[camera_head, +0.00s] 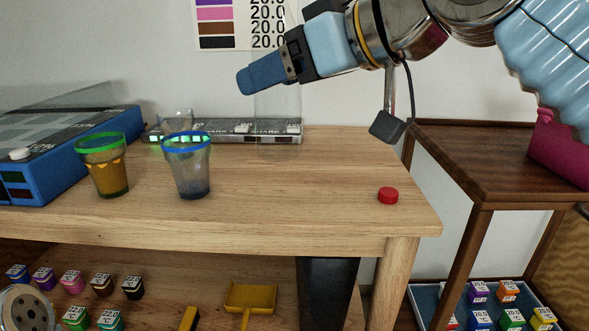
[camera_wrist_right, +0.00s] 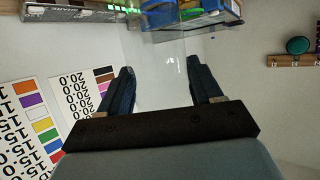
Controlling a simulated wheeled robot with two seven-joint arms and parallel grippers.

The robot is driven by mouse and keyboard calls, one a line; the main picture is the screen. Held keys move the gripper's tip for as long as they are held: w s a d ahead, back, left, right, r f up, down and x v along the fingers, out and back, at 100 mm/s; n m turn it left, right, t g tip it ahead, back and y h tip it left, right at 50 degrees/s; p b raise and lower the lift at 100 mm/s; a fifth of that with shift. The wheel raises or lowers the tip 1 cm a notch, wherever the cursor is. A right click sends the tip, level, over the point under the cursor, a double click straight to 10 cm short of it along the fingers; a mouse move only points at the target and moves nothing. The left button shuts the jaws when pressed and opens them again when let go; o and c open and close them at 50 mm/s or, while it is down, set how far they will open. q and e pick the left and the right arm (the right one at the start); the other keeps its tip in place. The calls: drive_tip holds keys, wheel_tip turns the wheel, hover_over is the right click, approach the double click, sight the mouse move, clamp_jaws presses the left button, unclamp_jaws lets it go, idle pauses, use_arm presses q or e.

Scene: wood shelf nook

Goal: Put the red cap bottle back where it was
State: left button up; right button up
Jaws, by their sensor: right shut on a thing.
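A clear, see-through bottle (camera_head: 278,118) is between the fingers of my right gripper (camera_head: 262,80). It stands upright at the back of the wooden table, in front of the grey display strip; I cannot tell whether its base touches the table. In the right wrist view the gripper (camera_wrist_right: 160,80) has its fingers on both sides of the clear bottle (camera_wrist_right: 160,60). The bottle's upper part is faint against the wall, and I see no cap on it there. A red cap (camera_head: 387,196) lies alone on the table's right part.
On the wooden table (camera_head: 300,195) are an amber cup with a green rim (camera_head: 107,170), a clear cup with a blue rim (camera_head: 190,170), a blue device (camera_head: 60,165) and the display strip (camera_head: 225,131). A darker side table (camera_head: 470,165) stands right. The table's middle is clear.

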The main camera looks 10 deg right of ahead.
drive_tip(key=w+d+f+b, duration=0.4)
drive_tip(key=w+d+f, duration=0.2)
drive_tip(key=w+f, duration=0.6)
drive_tip(key=shift+w+f+b, duration=0.2)
drive_tip(key=shift+f+b, duration=0.15)
drive_tip(key=shift+f, duration=0.05)
drive_tip(key=shift+d, duration=0.1)
drive_tip(key=shift+f, duration=0.2)
drive_tip(key=o, duration=1.5)
